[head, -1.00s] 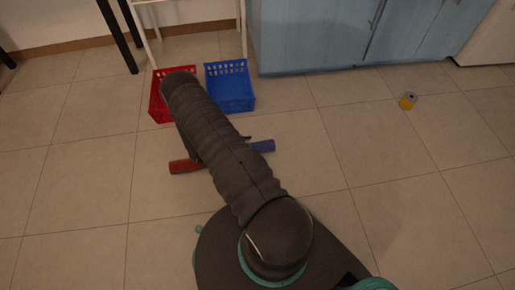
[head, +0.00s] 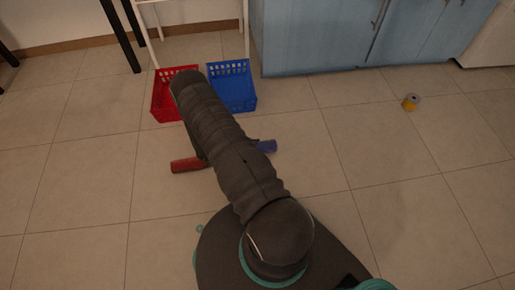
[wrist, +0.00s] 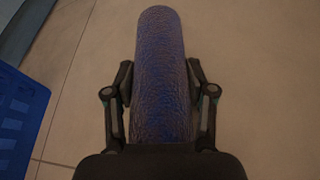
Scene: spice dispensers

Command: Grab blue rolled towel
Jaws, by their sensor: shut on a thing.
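The blue rolled towel (wrist: 160,75) fills the middle of the wrist view, lengthwise between my two fingers. My gripper (wrist: 160,85) is shut on it, with a finger against each side. In the head view the blue towel (head: 266,146) shows only its right end, beside my arm; the arm hides the rest. My gripper is mostly hidden behind the arm in the head view. A red rolled towel (head: 186,165) lies on the floor to the left of my arm.
A red basket (head: 160,101) and a blue basket (head: 236,92) stand side by side on the floor at the back. The blue basket also edges into the wrist view (wrist: 20,115). Blue cabinets (head: 320,40) are behind. A small yellow item (head: 410,102) lies at right. Floor at right is mostly clear.

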